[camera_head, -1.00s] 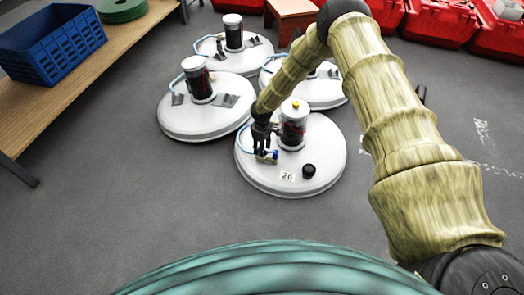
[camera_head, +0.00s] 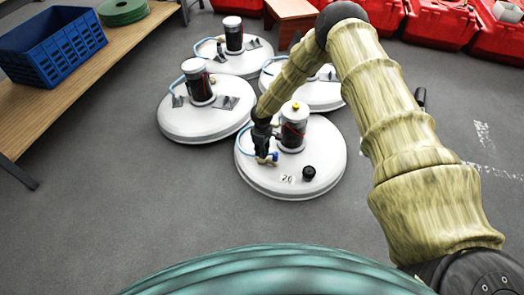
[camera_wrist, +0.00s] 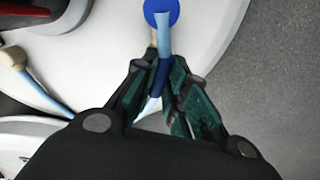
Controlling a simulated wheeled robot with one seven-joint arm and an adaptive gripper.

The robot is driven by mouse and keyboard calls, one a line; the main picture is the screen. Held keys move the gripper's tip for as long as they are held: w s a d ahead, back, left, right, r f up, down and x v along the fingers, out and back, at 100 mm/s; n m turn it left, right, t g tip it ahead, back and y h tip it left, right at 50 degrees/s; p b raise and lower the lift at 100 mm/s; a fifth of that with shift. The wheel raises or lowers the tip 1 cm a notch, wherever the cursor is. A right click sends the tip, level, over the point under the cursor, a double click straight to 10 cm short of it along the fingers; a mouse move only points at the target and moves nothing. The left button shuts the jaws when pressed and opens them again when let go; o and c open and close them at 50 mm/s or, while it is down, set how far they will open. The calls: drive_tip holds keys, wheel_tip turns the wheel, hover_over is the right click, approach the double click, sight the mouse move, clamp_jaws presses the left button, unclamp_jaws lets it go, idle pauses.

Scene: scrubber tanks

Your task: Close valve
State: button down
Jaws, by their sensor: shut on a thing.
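The valve (camera_head: 272,157) is a small fitting with a blue handle on the front white tank (camera_head: 325,170), at its left side. In the wrist view the blue valve handle (camera_wrist: 163,72) runs down from a round blue cap (camera_wrist: 161,12) to between the fingers. My gripper (camera_wrist: 164,75) is shut on this handle, with a dark green finger pad on each side. In the head view my gripper (camera_head: 263,150) points down at the valve, left of the tank's dark cylinder. The valve body is mostly hidden under the handle in the wrist view.
Several more white tanks (camera_head: 205,118) stand close behind and to the left. A black knob (camera_head: 309,173) sits on the front tank. A wooden bench (camera_head: 100,68) with a blue crate (camera_head: 55,45) is at left. Red bins (camera_head: 440,25) line the back right. Floor in front is clear.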

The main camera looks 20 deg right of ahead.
drive_tip(key=shift+r, duration=0.1)
drive_tip(key=m+p, duration=0.2)
drive_tip(key=shift+r+m, duration=0.1)
drive_tip(key=shift+m, duration=0.3)
drive_tip(key=m+p, duration=0.2)
drive_tip(key=m, duration=0.2)
drive_tip(key=shift+m+p, duration=0.3)
drive_tip(key=m+p, duration=0.1)
drive_tip(key=m, duration=0.2)
drive_tip(key=shift+m, duration=0.3)
drive_tip(key=shift+f+m+p, duration=0.2)
drive_tip(key=shift+m+p, duration=0.1)
drive_tip(key=shift+m, duration=1.5)
drive_tip(key=c, duration=1.4)
unclamp_jaws()
drive_tip(key=shift+c, duration=0.2)
